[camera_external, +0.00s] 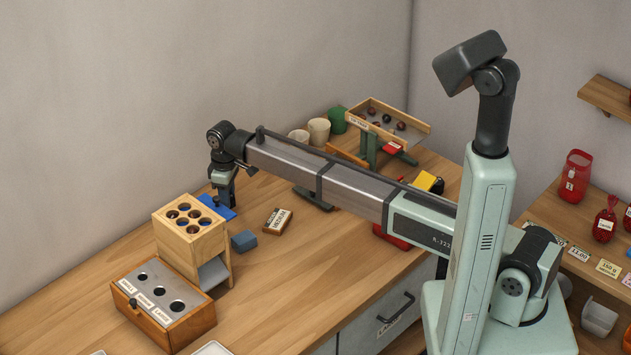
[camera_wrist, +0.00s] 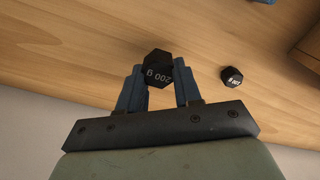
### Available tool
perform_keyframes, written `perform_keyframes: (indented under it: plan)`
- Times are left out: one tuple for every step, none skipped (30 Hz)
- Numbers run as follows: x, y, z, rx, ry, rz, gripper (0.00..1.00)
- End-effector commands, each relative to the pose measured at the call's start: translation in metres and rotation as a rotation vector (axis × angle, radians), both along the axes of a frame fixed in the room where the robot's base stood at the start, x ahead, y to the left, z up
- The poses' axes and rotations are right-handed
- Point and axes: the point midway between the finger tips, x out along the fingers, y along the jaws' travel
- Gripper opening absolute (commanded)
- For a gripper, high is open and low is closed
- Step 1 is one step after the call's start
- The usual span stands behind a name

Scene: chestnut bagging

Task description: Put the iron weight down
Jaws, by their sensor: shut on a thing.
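The iron weight (camera_wrist: 158,70) is a black hexagonal piece marked "200 g". In the wrist view it sits between the fingertips of my gripper (camera_wrist: 157,78), which is shut on it. Wooden tabletop shows beyond it; whether the weight touches the table I cannot tell. In the external view my gripper (camera_external: 224,196) points down at the back of the table, just behind the wooden block with round holes (camera_external: 186,240) and at the blue mat (camera_external: 217,208). The weight cannot be made out there.
A second, smaller-looking black weight (camera_wrist: 232,76) stands on the table right of my gripper in the wrist view. A blue block (camera_external: 244,240) and a labelled wooden block (camera_external: 278,221) lie nearby. A wooden box with holes (camera_external: 162,305) stands in front. The middle tabletop is clear.

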Motion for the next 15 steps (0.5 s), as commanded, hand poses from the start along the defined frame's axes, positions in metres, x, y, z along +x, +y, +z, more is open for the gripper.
perform_keyframes:
  plan:
    - [0.0,0.0,-0.004,0.0,0.0,0.0,0.0]
    - [0.0,0.0,-0.006,-0.001,0.0,0.0,0.0]
    - [0.0,0.0,-0.01,-0.001,0.001,0.0,0.0]
    - [0.0,0.0,-0.014,-0.002,0.001,0.0,0.0]
    - [0.0,0.0,-0.017,-0.002,0.001,0.0,0.0]
    - [0.0,0.0,-0.022,-0.002,0.001,0.0,0.0]
    - [0.0,0.0,-0.026,-0.001,0.001,0.0,0.0]
    - [0.0,0.0,-0.03,-0.001,0.0,0.0,0.0]
    - [0.0,0.0,-0.034,-0.001,0.0,0.001,0.0]
    - [0.0,0.0,-0.035,-0.001,0.0,0.001,0.0]
    - [0.0,0.0,-0.036,-0.001,0.0,0.001,0.0]
    - [0.0,0.0,-0.036,0.0,0.0,0.0,0.0]
    - [0.0,0.0,-0.036,0.0,0.0,0.0,0.0]
    - [0.0,0.0,-0.036,0.0,0.0,0.0,0.0]
    - [0.0,0.0,-0.036,0.0,0.0,0.0,0.0]
